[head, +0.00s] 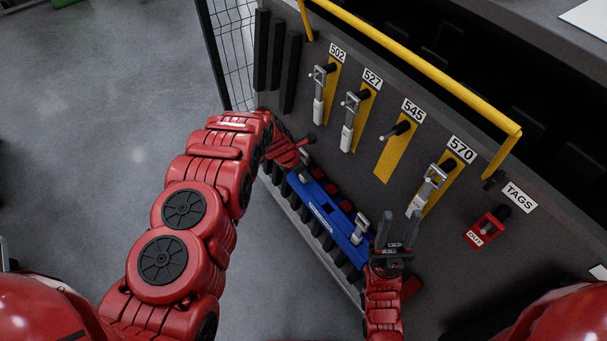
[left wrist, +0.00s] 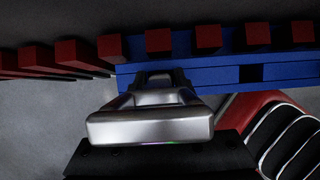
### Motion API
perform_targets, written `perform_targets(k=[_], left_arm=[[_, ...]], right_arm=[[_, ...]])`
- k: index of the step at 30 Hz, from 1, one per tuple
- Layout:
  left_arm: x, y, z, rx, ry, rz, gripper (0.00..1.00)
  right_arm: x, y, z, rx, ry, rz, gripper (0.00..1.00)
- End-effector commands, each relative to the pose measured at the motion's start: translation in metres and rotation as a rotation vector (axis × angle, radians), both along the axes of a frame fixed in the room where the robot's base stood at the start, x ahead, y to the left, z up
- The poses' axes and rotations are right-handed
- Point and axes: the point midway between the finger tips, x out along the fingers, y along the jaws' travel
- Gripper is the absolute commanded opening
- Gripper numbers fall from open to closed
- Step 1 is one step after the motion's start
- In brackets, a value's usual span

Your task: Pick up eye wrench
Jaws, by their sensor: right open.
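I cannot tell for sure which item is the eye wrench. Silver tools with pale handles hang on the panel's pegs: one under label 502 (head: 319,95), one under 527 (head: 350,120) and one under 570 (head: 430,188). The 545 peg (head: 397,130) shows no such tool. My right gripper (head: 398,228) is open, fingers up and empty, below and left of the 570 tool. My left gripper (head: 304,148) is at the upper left end of a blue bar (head: 325,208). In the left wrist view a silver bracket (left wrist: 150,118) fills its front; its grip is unclear.
The blue bar carries another silver bracket (head: 360,228) close to my right gripper. Red blocks (left wrist: 158,40) line the bar's edge. A yellow rail (head: 420,62) runs above the pegs. A red tag holder (head: 486,228) is at right. Open floor (head: 90,130) lies left.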

Motion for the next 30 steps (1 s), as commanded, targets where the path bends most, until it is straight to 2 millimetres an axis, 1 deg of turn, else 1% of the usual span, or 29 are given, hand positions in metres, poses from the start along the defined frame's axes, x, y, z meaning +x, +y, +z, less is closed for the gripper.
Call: perform_targets(k=[1,5,6,7,20,23,26,30], left_arm=[[0.000,0.000,0.000,0.000,0.000,0.000,0.32],[0.000,0.000,0.000,0.000,0.000,0.000,0.09],[0.000,0.000,0.000,0.000,0.000,0.000,0.02],[0.000,0.000,0.000,0.000,0.000,0.000,0.00],[0.000,0.000,0.002,0.000,-0.001,0.000,0.00],[0.001,0.000,0.011,0.001,-0.002,0.000,0.00],[0.001,0.000,0.025,-0.001,-0.003,0.001,0.00],[0.002,0.000,0.055,-0.001,-0.004,0.002,0.00]], right_arm=[[0.000,0.000,0.000,0.000,0.000,0.000,0.45],[0.000,0.000,0.000,0.000,0.000,0.000,0.45],[0.000,0.000,0.000,0.000,0.000,0.000,0.45],[0.000,0.000,0.000,0.000,0.000,0.000,0.45],[0.000,0.000,0.001,0.000,0.000,0.000,0.45],[0.000,0.000,0.005,0.000,0.000,0.000,0.45],[0.000,0.000,0.011,0.000,0.000,0.000,0.45],[0.000,0.000,0.022,0.000,0.000,0.000,0.45]])
